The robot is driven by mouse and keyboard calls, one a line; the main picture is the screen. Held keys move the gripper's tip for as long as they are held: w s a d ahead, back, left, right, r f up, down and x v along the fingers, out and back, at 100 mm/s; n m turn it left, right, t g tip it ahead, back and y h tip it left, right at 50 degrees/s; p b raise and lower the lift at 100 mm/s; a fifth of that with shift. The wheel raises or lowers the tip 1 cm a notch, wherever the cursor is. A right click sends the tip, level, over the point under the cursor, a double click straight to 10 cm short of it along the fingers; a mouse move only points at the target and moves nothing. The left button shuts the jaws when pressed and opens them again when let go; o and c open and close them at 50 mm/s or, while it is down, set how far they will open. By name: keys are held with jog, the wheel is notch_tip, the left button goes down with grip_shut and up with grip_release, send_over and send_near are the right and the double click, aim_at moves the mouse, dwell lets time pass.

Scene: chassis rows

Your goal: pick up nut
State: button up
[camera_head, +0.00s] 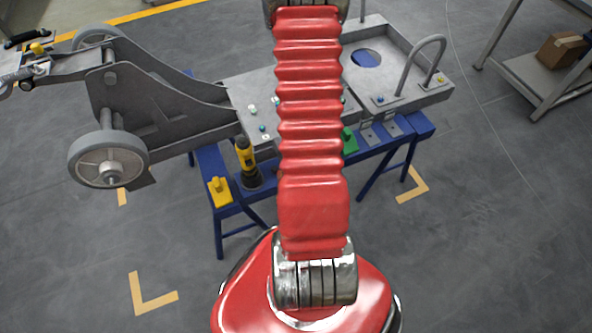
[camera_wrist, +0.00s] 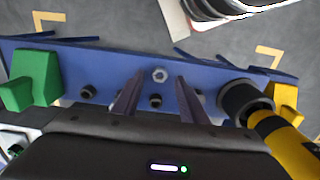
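A small silver hex nut (camera_wrist: 160,75) lies on the blue bench surface (camera_wrist: 215,70) in the wrist view. My gripper (camera_wrist: 158,81) is open, its two dark fingers pointing toward the bench. The nut shows between the fingertips in the picture, with a gap on each side. I cannot tell how high the fingertips are above the bench. In the head view my red arm covers the gripper and the nut.
A yellow-black power tool (camera_wrist: 275,125) stands close on the right, beside a yellow block (camera_wrist: 284,99). A green block (camera_wrist: 37,77) is at the left. Several dark pegs (camera_wrist: 155,100) are near the fingers. A grey wheeled chassis (camera_head: 150,100) rests over the blue bench (camera_head: 290,180).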

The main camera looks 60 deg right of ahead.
dwell(0.6)
grip_shut()
dwell(0.4)
notch_tip(320, 180, up, 10)
dwell(0.7)
jog(key=shift+w, duration=0.1)
dwell(0.4)
